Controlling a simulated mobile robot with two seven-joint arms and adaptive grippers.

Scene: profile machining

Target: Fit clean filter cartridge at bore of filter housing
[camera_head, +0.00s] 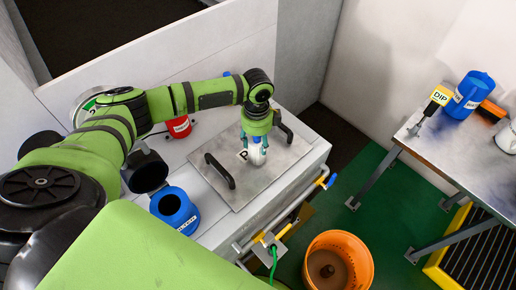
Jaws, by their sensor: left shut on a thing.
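My left gripper (256,143) points down above a flat grey plate and is shut on a small white piece (259,157), which looks like the filter cartridge. The fingers hide part of it, and I cannot tell whether it touches the plate. A blue round housing (179,214) with a white label and a dark open top stands at the plate's left front. It may be the filter housing; its label is too small to read. A dark round part (146,171) sits just behind it. My right gripper is not in view.
The grey plate (235,190) has two dark handles. A red container (179,126) stands behind. A rail and a green hose (273,260) run along the bench front. An orange bucket (338,262) stands on the floor. The right table holds a blue canister (468,95) and a DIP sign (440,96).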

